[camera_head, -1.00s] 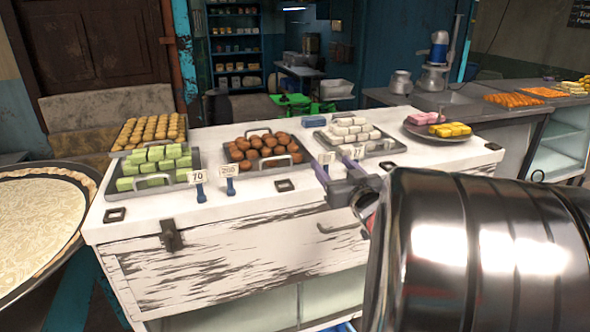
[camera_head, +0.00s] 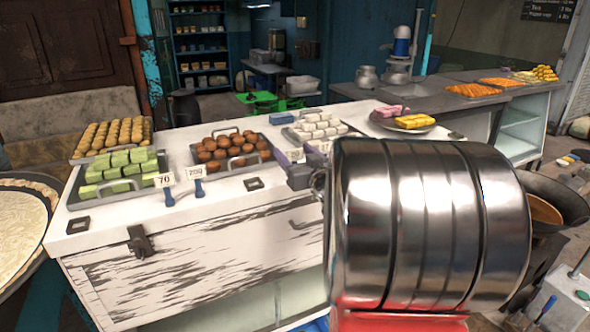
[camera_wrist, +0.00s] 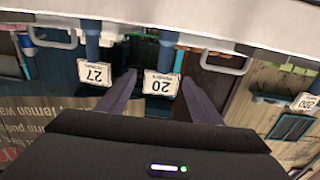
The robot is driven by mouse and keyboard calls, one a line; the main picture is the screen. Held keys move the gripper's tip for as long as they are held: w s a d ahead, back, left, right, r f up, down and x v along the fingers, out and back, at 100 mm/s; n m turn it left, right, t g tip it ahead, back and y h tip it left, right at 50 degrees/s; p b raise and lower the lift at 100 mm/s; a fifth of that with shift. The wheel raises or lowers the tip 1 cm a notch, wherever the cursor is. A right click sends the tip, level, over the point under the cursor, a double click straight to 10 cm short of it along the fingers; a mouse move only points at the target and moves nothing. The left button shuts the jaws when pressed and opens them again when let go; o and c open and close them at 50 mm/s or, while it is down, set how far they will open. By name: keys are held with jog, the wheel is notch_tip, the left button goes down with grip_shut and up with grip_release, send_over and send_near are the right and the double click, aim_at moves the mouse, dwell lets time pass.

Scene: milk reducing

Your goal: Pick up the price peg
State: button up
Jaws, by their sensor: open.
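A price peg marked 20 (camera_wrist: 160,84) shows upside down in the wrist view, its blue stem above the card. My gripper (camera_wrist: 158,77) is open, with one finger on each side of this card; I cannot tell whether they touch it. A price peg marked 27 (camera_wrist: 95,72) is just left of the fingers, and one marked 200 (camera_wrist: 304,102) is at the right edge. In the head view, the peg marked 70 (camera_head: 165,182) and the 200 peg (camera_head: 197,178) stand along the counter's front; my gripper (camera_head: 296,168) and arm mostly hide the other pegs.
The white counter (camera_head: 190,225) bears trays of green sweets (camera_head: 120,172), brown balls (camera_head: 232,150) and white sweets (camera_head: 318,128). A plate of yellow and pink sweets (camera_head: 414,122) is at the right. The counter front between the pegs has bare room.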

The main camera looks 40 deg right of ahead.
jog(key=shift+c, duration=0.7)
jog(key=c, duration=1)
notch_tip(320, 180, up, 10)
jog(key=shift+r, duration=0.1)
dwell(0.5)
